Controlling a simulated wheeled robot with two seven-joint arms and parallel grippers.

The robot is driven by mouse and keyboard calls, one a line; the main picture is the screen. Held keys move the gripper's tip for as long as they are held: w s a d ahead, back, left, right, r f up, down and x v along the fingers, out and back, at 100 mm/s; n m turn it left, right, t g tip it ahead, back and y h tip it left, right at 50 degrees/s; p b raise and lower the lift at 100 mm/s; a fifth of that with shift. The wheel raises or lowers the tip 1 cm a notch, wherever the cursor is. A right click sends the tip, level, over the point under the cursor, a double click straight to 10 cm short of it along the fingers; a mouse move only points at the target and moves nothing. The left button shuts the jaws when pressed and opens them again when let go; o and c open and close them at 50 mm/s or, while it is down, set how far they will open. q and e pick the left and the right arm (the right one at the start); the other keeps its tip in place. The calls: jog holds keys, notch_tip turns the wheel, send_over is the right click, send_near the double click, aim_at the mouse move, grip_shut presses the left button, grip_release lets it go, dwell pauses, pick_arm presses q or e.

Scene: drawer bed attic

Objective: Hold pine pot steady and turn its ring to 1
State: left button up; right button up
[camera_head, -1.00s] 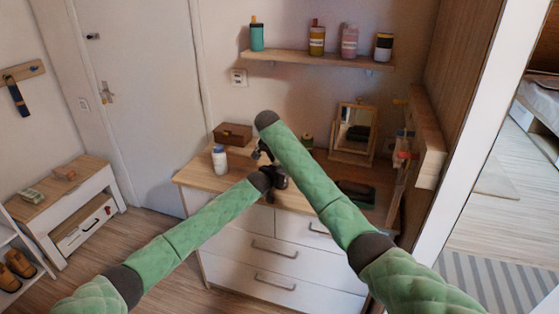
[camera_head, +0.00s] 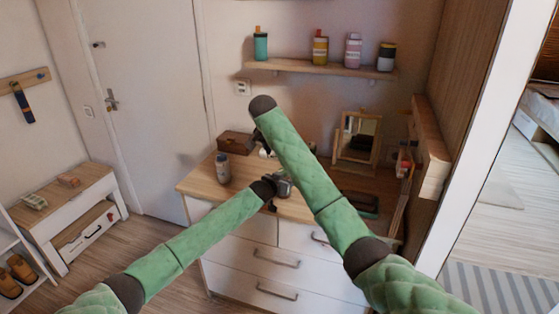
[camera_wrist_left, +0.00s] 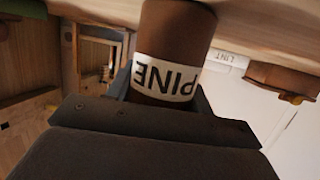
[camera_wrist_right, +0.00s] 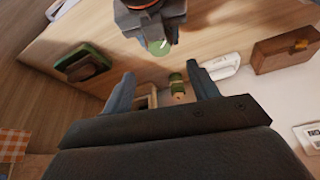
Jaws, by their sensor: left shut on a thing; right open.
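The brown pine pot (camera_wrist_left: 177,32) fills the middle of the left wrist view; its white PINE label reads upside down. My left gripper (camera_head: 281,185) is shut on it above the front of the dresser. In the right wrist view the left gripper (camera_wrist_right: 150,14) is at the top edge, with an orange part and a rounded green end (camera_wrist_right: 160,46) showing at it; I cannot tell which part of the pot these are. My right gripper (camera_wrist_right: 165,90) is open and empty, apart from the pot. In the head view my right arm partly hides it. The ring's setting cannot be read.
The dresser top (camera_head: 200,182) carries a bottle (camera_head: 223,168), a brown box (camera_head: 236,142), a mirror (camera_head: 358,136) and a dark green tray (camera_head: 360,204). A small green item (camera_wrist_right: 177,84) shows beyond my right fingers. A wall shelf (camera_head: 320,69) holds several bottles.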

jog(key=shift+v, duration=0.95)
pick_arm(q)
jog(key=o, duration=1.1)
